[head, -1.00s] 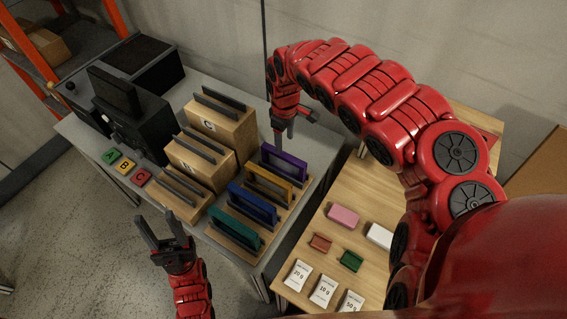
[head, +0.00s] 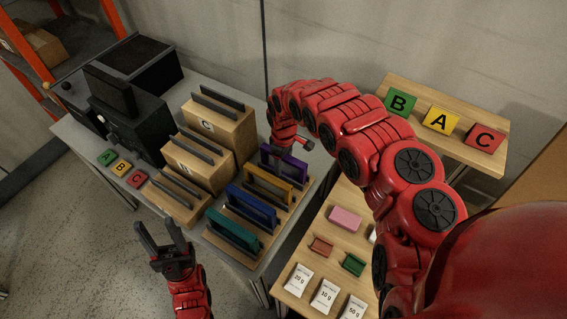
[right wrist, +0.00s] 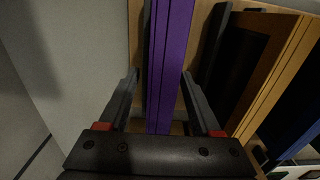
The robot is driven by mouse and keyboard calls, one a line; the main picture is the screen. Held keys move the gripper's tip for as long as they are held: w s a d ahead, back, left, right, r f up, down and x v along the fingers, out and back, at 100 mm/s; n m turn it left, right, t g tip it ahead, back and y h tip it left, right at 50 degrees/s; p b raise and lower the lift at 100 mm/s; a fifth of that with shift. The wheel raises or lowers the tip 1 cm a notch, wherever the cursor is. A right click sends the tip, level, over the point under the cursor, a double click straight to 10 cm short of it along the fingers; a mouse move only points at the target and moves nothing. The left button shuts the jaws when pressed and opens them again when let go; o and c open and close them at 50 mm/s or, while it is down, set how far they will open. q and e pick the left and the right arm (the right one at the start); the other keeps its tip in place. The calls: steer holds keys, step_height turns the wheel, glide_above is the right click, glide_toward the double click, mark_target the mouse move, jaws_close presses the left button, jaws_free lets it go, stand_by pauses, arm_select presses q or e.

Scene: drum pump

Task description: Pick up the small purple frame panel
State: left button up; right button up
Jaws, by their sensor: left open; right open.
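The small purple frame panel (head: 298,171) stands upright at the back of the row of coloured panels, partly hidden by my right gripper (head: 285,150). In the right wrist view the purple panel (right wrist: 170,65) runs between the two fingers of my right gripper (right wrist: 160,95). The fingers are open, one on each side of the panel, with a gap showing on both sides. My left gripper (head: 163,236) is open and empty, in front of the grey table.
Yellow (head: 268,187), blue (head: 252,207) and teal (head: 234,231) panels stand close by in the wooden rack. Cardboard-coloured boxes (head: 222,124) are to the left. A wooden table (head: 318,258) with small blocks and packets is to the right. Letter blocks (head: 441,120) stand behind.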

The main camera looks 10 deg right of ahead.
steer(key=shift+f, duration=0.25)
steer(key=shift+c, duration=0.3)
jaws_close()
